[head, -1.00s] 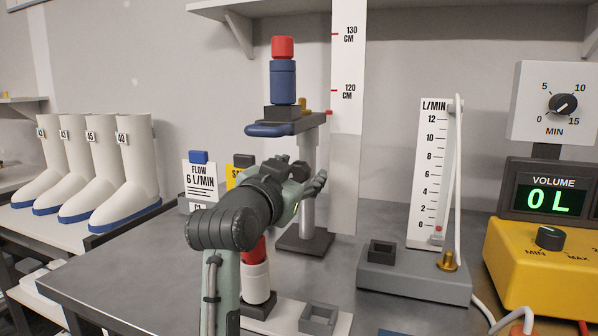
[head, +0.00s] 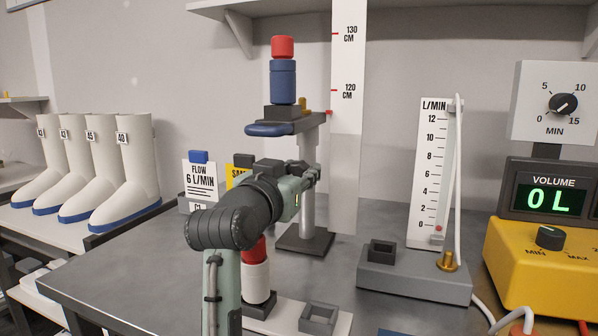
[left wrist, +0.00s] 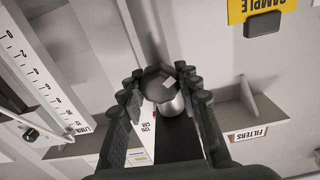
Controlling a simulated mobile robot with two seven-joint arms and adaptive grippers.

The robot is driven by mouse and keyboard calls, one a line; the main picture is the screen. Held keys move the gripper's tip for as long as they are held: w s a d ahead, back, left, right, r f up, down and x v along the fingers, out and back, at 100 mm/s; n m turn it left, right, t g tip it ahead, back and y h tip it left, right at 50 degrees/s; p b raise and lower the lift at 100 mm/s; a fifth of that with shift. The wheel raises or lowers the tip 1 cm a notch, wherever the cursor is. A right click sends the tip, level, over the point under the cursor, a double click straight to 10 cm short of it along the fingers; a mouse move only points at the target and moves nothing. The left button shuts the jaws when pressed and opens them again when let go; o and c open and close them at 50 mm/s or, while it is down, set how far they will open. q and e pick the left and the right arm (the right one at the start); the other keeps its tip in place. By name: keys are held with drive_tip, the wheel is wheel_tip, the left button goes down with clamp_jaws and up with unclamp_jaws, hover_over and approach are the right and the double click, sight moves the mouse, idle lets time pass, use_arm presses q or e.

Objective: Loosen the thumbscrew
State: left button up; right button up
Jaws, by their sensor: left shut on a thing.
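The thumbscrew (left wrist: 157,84) is a dark knob with a pale patch on its face, in the middle of the left wrist view. A silver cylinder shows just behind it. My left gripper (left wrist: 163,86) is shut on it, with one black finger on each side. In the head view my left gripper (head: 309,176) is at the silver post (head: 308,216) of the stand, below the blue-handled platform (head: 270,129). The gripper hides the thumbscrew there. My right gripper is not in view.
A blue cylinder with a red top (head: 283,80) stands on the platform. A red-and-white cylinder (head: 257,282) is below my left arm. A flow meter (head: 428,180) and yellow unit (head: 540,265) stand to the right. White boots (head: 130,170) stand at left.

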use_arm(q)
drive_tip(key=shift+n, duration=2.1)
drive_tip(key=o, duration=1.2)
drive_tip(key=shift+c, duration=0.2)
